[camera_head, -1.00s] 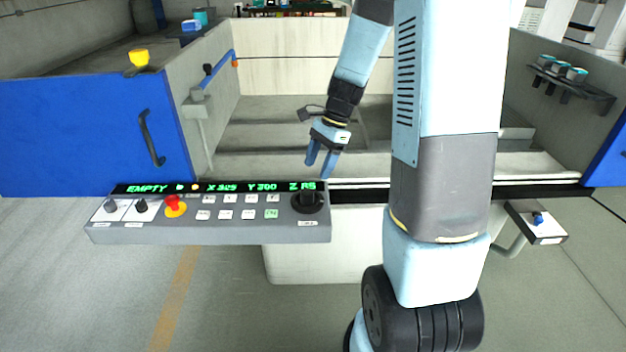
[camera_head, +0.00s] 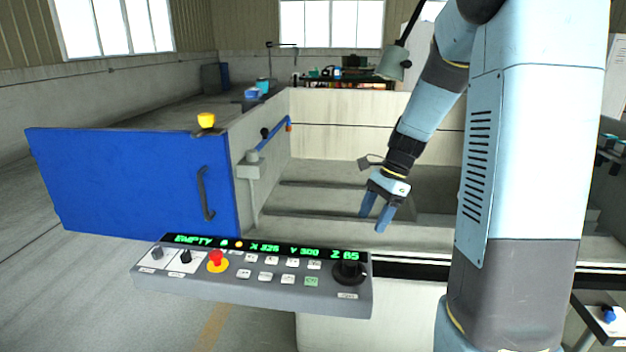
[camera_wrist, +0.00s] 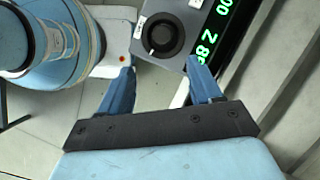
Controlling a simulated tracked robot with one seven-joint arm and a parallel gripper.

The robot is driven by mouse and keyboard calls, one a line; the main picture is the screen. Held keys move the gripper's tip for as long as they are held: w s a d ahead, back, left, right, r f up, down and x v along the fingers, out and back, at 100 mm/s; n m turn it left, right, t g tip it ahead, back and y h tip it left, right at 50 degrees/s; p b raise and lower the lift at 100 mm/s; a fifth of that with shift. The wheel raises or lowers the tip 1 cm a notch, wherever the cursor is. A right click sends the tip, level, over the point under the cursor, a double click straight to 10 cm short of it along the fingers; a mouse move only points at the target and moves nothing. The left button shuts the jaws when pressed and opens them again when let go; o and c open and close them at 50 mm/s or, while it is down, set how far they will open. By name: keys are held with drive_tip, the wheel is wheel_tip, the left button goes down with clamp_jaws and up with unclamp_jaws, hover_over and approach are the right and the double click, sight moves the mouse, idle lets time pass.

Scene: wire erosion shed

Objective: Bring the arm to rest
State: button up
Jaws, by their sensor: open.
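My gripper (camera_head: 377,212) hangs from my light-blue arm, fingers pointing down, above the front edge of the machine tank, just right of and above the control panel (camera_head: 190,284). Its two blue fingers are apart and nothing is between them. In the wrist view my gripper (camera_wrist: 163,75) also shows open and empty. Beyond the fingertips there lie the panel's black round knob (camera_wrist: 160,36) and part of its green display (camera_wrist: 214,28). The gripper touches nothing that I can see.
The tank (camera_head: 330,170) is open and its inside looks empty. A blue door (camera_head: 130,180) with a black handle stands at the left. The panel carries a red stop button (camera_head: 216,259) and reads EMPTY. A lamp (camera_head: 394,62) stands behind. Grey floor lies free at left.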

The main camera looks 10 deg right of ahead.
drive_tip(key=s+a+r+n+t+h, duration=0.2)
drive_tip(key=s+r+n+t, duration=0.1)
drive_tip(key=s+r+n, duration=0.4)
drive_tip(key=s+a+r+n+t+h, duration=0.1)
drive_tip(key=s+r+n+t+h, duration=0.1)
drive_tip(key=s+r+n, duration=0.6)
drive_tip(key=s+t, duration=0.1)
drive_tip(key=s, duration=0.4)
drive_tip(key=shift+s+a+r+t, duration=0.3)
drive_tip(key=shift+a+r+t, duration=0.1)
idle(2.5)
